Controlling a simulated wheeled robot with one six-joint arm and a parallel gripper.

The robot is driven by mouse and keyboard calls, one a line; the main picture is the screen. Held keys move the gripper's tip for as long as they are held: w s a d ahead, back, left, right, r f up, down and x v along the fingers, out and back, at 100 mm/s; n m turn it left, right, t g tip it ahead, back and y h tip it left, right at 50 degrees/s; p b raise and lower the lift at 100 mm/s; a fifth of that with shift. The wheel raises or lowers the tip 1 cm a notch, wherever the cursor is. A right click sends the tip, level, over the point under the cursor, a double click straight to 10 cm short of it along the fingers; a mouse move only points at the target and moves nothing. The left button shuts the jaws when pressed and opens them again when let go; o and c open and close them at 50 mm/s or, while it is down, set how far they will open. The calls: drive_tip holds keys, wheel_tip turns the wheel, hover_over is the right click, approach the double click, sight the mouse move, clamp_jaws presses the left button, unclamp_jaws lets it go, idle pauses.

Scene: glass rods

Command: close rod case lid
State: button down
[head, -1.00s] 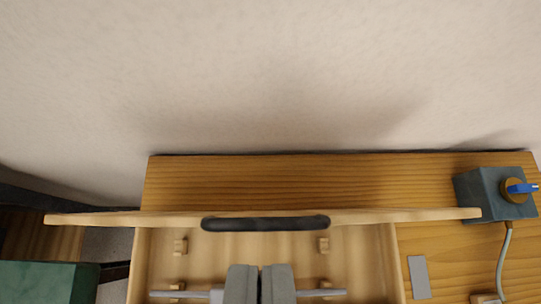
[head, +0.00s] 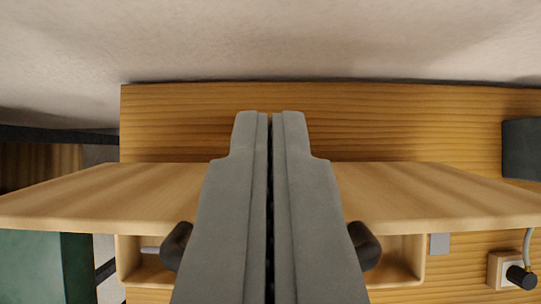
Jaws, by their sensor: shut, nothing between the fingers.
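The rod case lid (head: 90,200) is a wide light-wood board, raised above the case. Its broad face shows, tilted, with its edge closest to me crossing the whole picture. A dark handle (head: 177,246) at that edge shows on both sides of my gripper; its middle is hidden. The wooden rod case (head: 128,262) sits under the lid and is partly open toward me. One end of a pale rod (head: 150,250) shows inside at left. My gripper (head: 270,116) is shut and empty. Its fingers reach over the lid, tips past the lid's far edge in the picture; contact is unclear.
A green block (head: 35,265) is at lower left.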

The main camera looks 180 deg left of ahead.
drive_tip(key=shift+s+f, duration=0.25)
drive_tip(key=shift+s, duration=0.35)
drive_tip(key=shift+s+f, duration=0.3)
drive_tip(key=shift+s, duration=0.35)
drive_tip(key=shift+s+f, duration=0.25)
drive_tip(key=shift+s, duration=0.35)
drive_tip(key=shift+s, duration=0.1)
